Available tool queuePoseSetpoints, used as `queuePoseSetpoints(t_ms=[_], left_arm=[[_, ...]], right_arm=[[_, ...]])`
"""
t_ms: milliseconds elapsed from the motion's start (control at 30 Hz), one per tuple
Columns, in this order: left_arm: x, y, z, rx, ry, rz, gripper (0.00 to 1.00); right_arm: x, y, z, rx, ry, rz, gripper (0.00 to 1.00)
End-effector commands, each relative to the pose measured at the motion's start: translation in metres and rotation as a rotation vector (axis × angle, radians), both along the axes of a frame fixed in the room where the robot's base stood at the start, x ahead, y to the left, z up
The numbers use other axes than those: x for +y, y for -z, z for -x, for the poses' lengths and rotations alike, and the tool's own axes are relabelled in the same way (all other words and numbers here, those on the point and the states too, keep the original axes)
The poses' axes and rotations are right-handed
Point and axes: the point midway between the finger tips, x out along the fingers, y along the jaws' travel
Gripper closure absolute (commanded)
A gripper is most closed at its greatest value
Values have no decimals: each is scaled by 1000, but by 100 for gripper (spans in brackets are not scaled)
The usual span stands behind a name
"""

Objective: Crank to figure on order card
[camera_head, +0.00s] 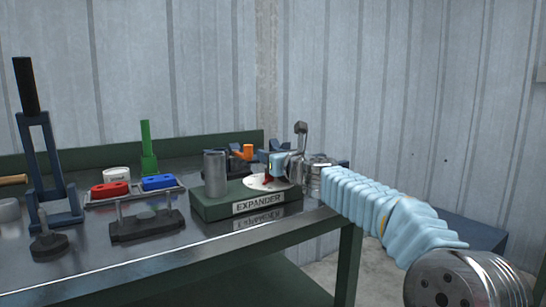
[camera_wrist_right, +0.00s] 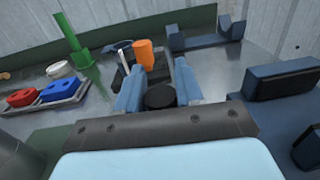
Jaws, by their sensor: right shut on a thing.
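The expander (camera_head: 240,201) is a green block with an EXPANDER label near the bench's right end. A grey upright cylinder (camera_head: 214,174) stands on its left part. A white dial (camera_head: 254,184) with a red pointer (camera_head: 268,179) lies on its right part, partly hidden by my gripper; its figures are too small to read. My right gripper (camera_head: 277,165) is over the dial. In the right wrist view its blue fingers are shut on a round black crank knob (camera_wrist_right: 160,97). The rest of the crank is hidden. I cannot make out an order card. My left gripper is out of view.
A tray (camera_head: 133,196) holds red (camera_head: 110,190) and blue (camera_head: 158,182) blocks left of the expander. A dark fixture (camera_head: 147,226) sits in front of it. A green post (camera_head: 148,150), an orange piece (camera_head: 248,152) and blue cradles (camera_wrist_right: 205,40) stand behind. A tall lever press (camera_head: 45,170) stands at left.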

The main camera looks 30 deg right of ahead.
Motion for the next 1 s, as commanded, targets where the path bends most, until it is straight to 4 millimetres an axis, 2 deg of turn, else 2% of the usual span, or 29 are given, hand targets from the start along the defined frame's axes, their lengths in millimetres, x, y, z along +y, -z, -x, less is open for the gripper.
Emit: queuePoseSetpoints(t_ms=[500,1000], left_arm=[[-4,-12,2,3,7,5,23],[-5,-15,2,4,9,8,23]], right_arm=[[13,0,-7,2,-269,-1,94],[18,1,-7,1,-334,-1,94]])
